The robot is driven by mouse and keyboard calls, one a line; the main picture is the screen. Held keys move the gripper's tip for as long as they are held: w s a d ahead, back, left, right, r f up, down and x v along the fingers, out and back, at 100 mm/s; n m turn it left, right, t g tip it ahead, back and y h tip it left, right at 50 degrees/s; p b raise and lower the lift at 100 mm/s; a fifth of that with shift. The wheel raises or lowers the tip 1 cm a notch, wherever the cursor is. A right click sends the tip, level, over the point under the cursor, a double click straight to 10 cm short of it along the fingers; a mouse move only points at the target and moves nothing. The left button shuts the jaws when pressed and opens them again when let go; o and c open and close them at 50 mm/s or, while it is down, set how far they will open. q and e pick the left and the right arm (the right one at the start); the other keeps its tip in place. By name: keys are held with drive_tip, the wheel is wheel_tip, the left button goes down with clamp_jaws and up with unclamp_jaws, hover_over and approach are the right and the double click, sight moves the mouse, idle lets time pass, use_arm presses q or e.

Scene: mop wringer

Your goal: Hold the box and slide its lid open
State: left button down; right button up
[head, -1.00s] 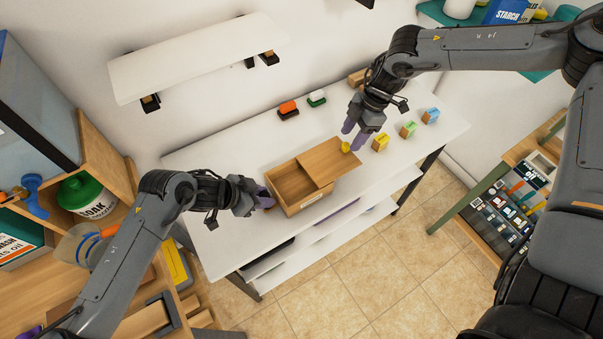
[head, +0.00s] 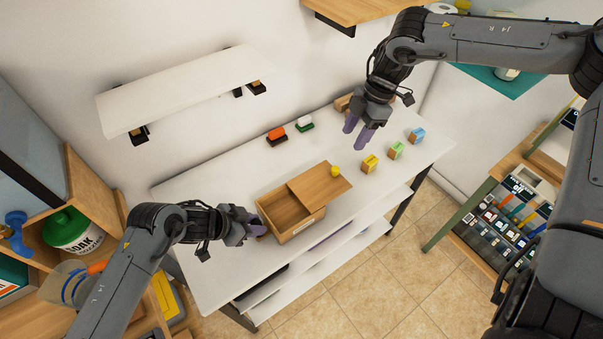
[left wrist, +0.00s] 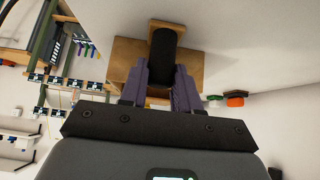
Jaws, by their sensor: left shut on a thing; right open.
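The wooden box (head: 300,227) sits on the white table. Its flat wooden lid (head: 318,186) is slid to the right, overhanging that end, and the box's left part is open and looks empty.
Yellow (head: 369,163), green (head: 396,150) and blue (head: 416,135) blocks stand right of the lid. Orange-topped (head: 277,135) and white-topped (head: 304,124) items stand at the back. A white shelf (head: 185,88) hangs on the wall. The table's front left is clear.

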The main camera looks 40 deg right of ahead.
use_arm(q)
drive_tip(key=shift+a+f, duration=0.1)
drive_tip(key=c, duration=0.7)
unclamp_jaws()
drive_tip(key=shift+c, duration=0.2)
